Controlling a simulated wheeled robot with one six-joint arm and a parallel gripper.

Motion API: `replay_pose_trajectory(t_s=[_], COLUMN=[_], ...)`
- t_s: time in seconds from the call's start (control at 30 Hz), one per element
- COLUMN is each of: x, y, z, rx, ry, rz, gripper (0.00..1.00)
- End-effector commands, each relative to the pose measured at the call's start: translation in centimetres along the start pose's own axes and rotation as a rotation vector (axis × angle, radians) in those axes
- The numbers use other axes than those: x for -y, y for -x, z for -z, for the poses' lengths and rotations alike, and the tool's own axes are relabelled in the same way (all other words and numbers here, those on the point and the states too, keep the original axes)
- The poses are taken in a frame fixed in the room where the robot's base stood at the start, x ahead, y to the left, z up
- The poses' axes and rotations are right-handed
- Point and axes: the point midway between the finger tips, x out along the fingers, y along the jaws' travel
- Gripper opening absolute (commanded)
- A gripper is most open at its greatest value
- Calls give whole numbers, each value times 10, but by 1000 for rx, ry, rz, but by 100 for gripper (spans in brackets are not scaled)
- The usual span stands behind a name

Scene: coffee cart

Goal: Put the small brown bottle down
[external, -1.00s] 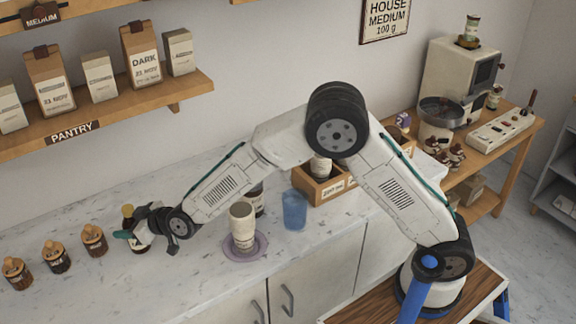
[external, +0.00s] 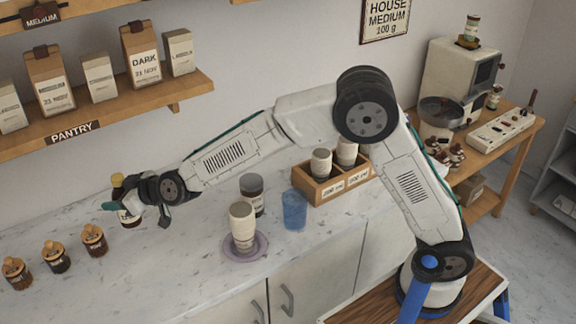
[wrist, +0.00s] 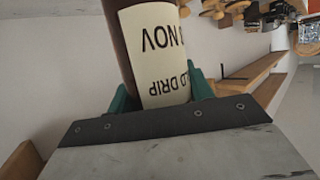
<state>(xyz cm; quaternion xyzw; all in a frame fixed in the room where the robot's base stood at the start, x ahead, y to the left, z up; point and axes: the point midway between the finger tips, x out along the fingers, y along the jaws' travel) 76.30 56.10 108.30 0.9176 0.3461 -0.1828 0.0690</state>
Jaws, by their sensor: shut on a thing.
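The small brown bottle (external: 118,182) has a cream label and shows at the left of the external view, over the counter. In the wrist view the bottle (wrist: 118,45) shows large, with upside-down print reading "DRIP" and "NOV" on its label. My gripper (external: 130,206) is shut on the bottle, with its teal fingers on either side. The bottle looks roughly upright and seems held above the counter (external: 185,265), though its base is hard to judge. The arm reaches across from the right.
Several small jars with wooden lids (external: 93,240) stand left of the bottle. Shelf (external: 190,90) is above. Counter between jars and saucer is clear.

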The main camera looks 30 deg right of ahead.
Motion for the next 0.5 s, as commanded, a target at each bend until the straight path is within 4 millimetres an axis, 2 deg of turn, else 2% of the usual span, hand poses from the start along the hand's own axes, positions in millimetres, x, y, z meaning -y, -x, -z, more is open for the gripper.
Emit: replay_pose_trajectory(t_s=[0.07, 0.17, 0.27, 0.5], x=[-9, -35, -76, -199], y=[1, 5, 13, 50], z=[1, 1, -1, -15], rx=[-3, -4, -5, -9], ry=[-5, -22, -50, -132], rz=[-13, -49, -109, -299], gripper=[15, 15, 15, 15])
